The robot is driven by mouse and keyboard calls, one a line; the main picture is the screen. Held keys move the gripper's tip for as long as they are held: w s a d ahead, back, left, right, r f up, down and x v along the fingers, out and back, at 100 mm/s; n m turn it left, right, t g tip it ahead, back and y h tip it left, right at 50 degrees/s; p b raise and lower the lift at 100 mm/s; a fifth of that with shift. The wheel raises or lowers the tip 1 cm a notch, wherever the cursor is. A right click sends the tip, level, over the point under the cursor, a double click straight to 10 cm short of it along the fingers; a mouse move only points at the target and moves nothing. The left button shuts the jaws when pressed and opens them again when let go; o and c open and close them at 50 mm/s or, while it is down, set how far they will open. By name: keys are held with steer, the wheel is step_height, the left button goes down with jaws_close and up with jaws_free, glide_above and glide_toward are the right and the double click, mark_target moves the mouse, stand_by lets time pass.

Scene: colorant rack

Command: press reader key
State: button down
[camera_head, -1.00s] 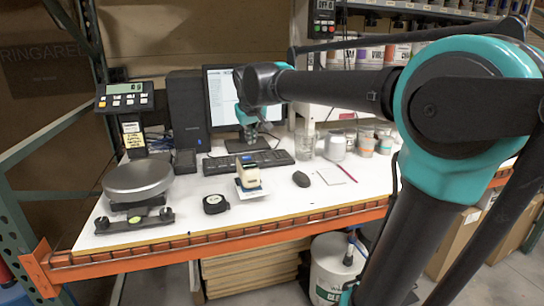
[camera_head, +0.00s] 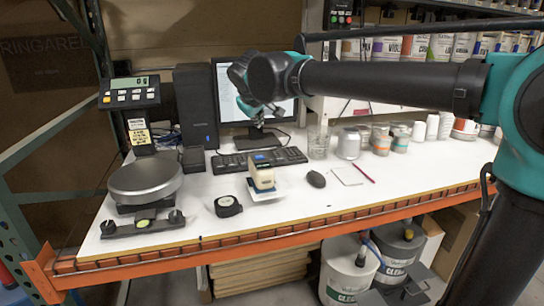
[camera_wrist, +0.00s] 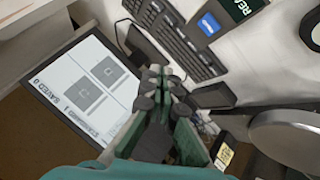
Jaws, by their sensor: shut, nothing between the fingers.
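The reader (camera_head: 262,172) is a small cream device with a blue top part, standing on a pale sheet on the white table in front of the keyboard. In the wrist view its blue key (camera_wrist: 208,24) and a dark display beginning "REA" (camera_wrist: 243,8) show at the upper right, cut by the frame edge. My gripper (camera_head: 268,113) is in front of the monitor, apart from the reader and farther back in the head view. In the wrist view my gripper (camera_wrist: 160,82) is shut and empty, its fingertips together.
The monitor (camera_head: 228,105) and keyboard (camera_head: 258,161) are near my gripper. A scale (camera_head: 145,180) with a raised display stands at left. A tape measure (camera_head: 228,206), mouse (camera_head: 315,179), glass (camera_head: 318,142) and several cups (camera_head: 401,138) are on the table. The front right of the table is clear.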

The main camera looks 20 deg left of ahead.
mark_target(259, 158)
stand_by(0.3)
steer(key=shift+f, duration=4.4)
steer(key=shift+f, duration=0.1)
steer(key=shift+f, duration=0.35)
steer(key=shift+f, duration=0.3)
steer(key=shift+r, duration=0.75)
